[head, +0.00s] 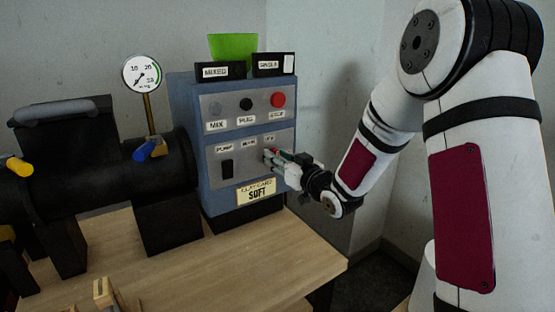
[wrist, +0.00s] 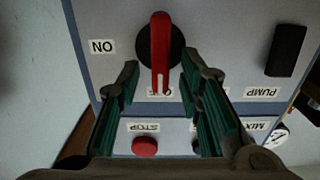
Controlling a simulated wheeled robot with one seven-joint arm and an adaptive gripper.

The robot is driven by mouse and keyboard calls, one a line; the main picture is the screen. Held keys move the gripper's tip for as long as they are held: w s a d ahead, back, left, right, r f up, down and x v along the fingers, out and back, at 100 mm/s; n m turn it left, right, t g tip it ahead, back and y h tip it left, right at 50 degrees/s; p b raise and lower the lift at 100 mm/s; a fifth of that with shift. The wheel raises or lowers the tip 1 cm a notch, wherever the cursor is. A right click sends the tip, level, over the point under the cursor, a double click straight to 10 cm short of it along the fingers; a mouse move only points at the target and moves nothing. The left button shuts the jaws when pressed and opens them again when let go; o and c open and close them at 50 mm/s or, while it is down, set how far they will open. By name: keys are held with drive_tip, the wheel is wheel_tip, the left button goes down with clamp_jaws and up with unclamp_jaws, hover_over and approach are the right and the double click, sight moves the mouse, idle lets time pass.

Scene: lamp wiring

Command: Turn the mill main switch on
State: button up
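The main switch is a red lever on a round black base (wrist: 158,45), on the grey panel of the blue control box (head: 212,195). In the wrist view the panel appears upside down. The lever points down the picture toward a partly covered label, and an ON label (wrist: 102,46) lies to the left of the base. My gripper (wrist: 160,78) is open, with one finger on each side of the lever's free end; gaps show between the fingers and the lever. In the head view my gripper (head: 273,158) is at the panel's right side and hides most of the switch.
A black pump rocker (head: 227,169) is left of the switch. A red stop button (head: 278,100) and other controls sit above it. A gauge (head: 142,73) and a black machine (head: 100,170) stand left. The wooden table (head: 270,265) is clear in front of the box.

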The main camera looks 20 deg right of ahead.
drive_tip(key=shift+w+a, duration=0.1)
drive_tip(key=shift+w, duration=0.2)
clamp_jaws()
drive_tip(key=shift+m, duration=0.3)
drive_tip(key=shift+w+d+f+m+p, duration=0.1)
drive_tip(key=shift+d+f+m+p, duration=0.2)
drive_tip(key=shift+m+p, duration=1.9)
drive_tip(key=shift+w+d+f+m+p, duration=0.2)
drive_tip(key=shift+m+p, duration=0.7)
drive_tip(key=shift+m, duration=2.65)
drive_tip(key=shift+s+d+f+m+p, duration=0.1)
drive_tip(key=shift+d+f+m+p, duration=0.25)
drive_tip(key=shift+m+p, duration=1.85)
drive_tip(key=shift+m+b, duration=0.6)
drive_tip(key=shift+m, duration=0.25)
